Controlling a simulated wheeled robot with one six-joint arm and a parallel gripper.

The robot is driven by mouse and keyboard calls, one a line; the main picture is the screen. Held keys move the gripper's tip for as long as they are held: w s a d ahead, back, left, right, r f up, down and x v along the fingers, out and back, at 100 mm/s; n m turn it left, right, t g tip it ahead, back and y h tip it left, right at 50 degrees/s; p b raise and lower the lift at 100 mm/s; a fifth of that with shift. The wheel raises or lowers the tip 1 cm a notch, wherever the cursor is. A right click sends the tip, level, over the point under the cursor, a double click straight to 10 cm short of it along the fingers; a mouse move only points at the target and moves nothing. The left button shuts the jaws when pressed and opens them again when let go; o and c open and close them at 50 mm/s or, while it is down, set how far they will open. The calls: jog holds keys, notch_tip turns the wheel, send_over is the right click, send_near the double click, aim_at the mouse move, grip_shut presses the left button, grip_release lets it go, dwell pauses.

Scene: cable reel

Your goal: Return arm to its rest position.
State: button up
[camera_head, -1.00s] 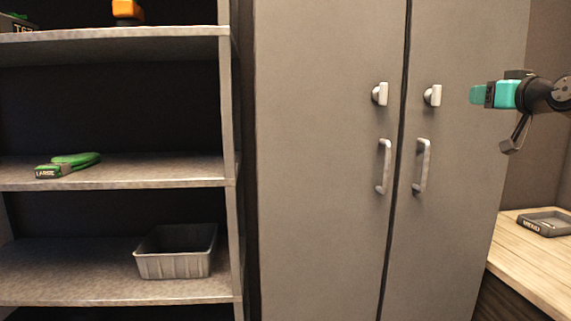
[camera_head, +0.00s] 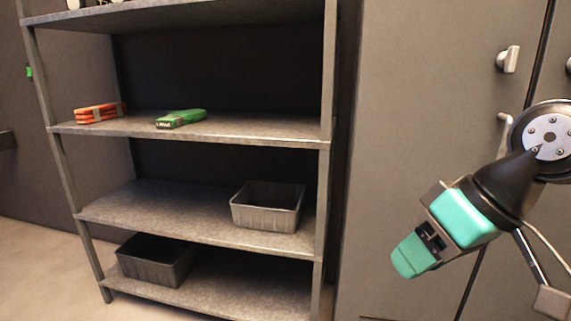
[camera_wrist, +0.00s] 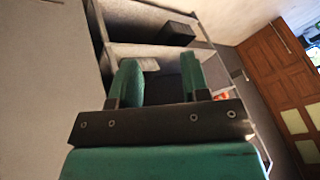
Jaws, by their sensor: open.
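My gripper (camera_head: 418,252) is at the right of the head view, in front of the grey cabinet, pointing down and to the left. It has teal fingers and a dark body. In the wrist view my gripper (camera_wrist: 160,82) shows two teal fingers spread apart with a clear gap between them. Nothing is held between them. The shelf unit shows beyond the fingers in the wrist view.
Floor shows at lower left (camera_head: 35,262).

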jog(key=s+a+f+n+g+h, duration=0.1)
jog(key=s+a+f+n+g, duration=0.15)
jog(key=s, duration=0.65)
notch_tip(320, 180, up, 18)
jog(key=p, duration=1.8)
jog(key=shift+w+d+f+m, duration=0.15)
jog(key=shift+d+f+m, duration=0.1)
jog(key=shift+m, duration=0.2)
jog(key=shift+g, duration=0.25)
